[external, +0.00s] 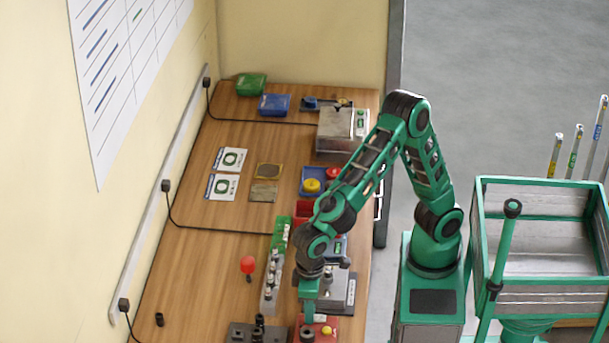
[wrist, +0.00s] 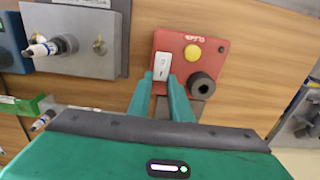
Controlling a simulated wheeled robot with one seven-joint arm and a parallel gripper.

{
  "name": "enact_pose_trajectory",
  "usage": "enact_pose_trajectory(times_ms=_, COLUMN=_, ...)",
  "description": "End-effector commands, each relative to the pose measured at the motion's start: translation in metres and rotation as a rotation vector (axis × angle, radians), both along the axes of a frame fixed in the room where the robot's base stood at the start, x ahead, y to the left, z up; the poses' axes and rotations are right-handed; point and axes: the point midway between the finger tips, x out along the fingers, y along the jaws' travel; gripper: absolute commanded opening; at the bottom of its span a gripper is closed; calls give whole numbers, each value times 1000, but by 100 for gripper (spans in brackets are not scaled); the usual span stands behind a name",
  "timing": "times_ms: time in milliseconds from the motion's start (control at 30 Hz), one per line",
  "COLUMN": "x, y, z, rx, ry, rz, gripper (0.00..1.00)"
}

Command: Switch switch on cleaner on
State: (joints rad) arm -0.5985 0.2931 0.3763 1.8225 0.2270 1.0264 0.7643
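The cleaner is a red box with an upside-down label, partly unreadable. It sits at the bottom edge of the external view (external: 328,322) and in the upper middle of the wrist view (wrist: 178,42). Its white rocker switch (wrist: 162,66) is on the box's left side in the wrist view; I cannot tell which way it is set. A yellow button (wrist: 193,53) and a dark round fitting (wrist: 201,85) are beside it. My gripper (wrist: 161,78) is open and empty, its green fingertips apart around the switch's lower end. Whether they touch it is unclear. In the external view my gripper (external: 308,316) reaches down at the box.
A grey metal unit (wrist: 75,40) with a knob stands left of the red box in the wrist view. A metal block with pegs (external: 270,285) and a red round-headed object (external: 248,265) are to the left. The bench (external: 205,290) has bare wood toward the wall.

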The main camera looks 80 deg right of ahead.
Motion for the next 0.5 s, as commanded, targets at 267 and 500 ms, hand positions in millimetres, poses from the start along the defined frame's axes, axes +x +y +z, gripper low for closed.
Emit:
enact_pose_trajectory(times_ms=267, x=-4, y=0, z=1, rx=-1, ry=-57, rz=3, gripper=0)
enact_pose_trajectory(times_ms=500, x=-6, y=0, z=3, rx=0, ry=-149, rz=1, gripper=0)
